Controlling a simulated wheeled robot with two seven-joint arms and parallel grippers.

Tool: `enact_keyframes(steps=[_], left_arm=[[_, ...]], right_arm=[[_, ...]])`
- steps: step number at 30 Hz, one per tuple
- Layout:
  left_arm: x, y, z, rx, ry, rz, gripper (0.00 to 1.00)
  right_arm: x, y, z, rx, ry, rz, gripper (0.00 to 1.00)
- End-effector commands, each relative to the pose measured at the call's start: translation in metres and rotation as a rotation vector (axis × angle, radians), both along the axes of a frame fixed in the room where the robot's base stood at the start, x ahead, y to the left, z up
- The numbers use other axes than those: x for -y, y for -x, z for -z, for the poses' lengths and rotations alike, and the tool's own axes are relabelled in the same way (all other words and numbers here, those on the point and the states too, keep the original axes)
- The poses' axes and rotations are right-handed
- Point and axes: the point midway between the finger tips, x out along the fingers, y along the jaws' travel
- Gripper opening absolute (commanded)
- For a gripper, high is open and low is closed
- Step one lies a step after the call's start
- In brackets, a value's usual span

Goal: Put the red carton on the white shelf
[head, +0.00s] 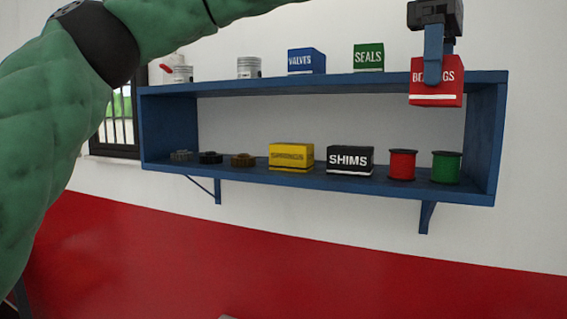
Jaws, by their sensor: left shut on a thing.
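The red carton (449,95), lettered in white and partly covered by a finger, is at the upper right of the head view. My left gripper (433,78) comes down from above and is shut on it. The carton appears upright, in front of the right end of the blue shelf unit's top board (300,87); it overlaps that board's front edge, and its underside shows below the board. No white shelf is in view; the shelf unit here is blue on a white wall. My right gripper is not in view.
On the top board stand a blue VALVES carton (306,61), a green SEALS carton (369,58) and a metal piston (249,68). The lower board holds a yellow carton (291,157), a black SHIMS carton (350,160), red spool (402,165), green spool (446,167) and small dark parts.

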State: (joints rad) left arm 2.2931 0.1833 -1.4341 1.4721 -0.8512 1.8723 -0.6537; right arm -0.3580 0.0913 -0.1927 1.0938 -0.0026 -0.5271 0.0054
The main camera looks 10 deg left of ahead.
Motion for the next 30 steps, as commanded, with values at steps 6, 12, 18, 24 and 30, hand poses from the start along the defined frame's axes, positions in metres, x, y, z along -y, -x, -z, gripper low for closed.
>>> enact_keyframes(steps=[6, 12, 18, 24, 30], left_arm=[[-0.036, -0.012, 0.062, -0.002, 0.006, 0.097, 0.53], [-0.066, -0.023, 0.116, 0.000, 0.010, 0.182, 0.53], [-0.097, -0.035, 0.171, 0.002, 0.014, 0.267, 0.53], [-0.127, -0.046, 0.227, 0.002, 0.017, 0.354, 0.53], [-0.158, -0.058, 0.284, 0.004, 0.021, 0.441, 0.53]], right_arm=[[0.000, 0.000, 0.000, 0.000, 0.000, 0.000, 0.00], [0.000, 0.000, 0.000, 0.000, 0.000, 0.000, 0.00], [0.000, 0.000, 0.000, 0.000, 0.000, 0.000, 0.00], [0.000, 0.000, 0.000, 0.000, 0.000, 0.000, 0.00], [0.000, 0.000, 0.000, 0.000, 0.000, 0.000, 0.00]])
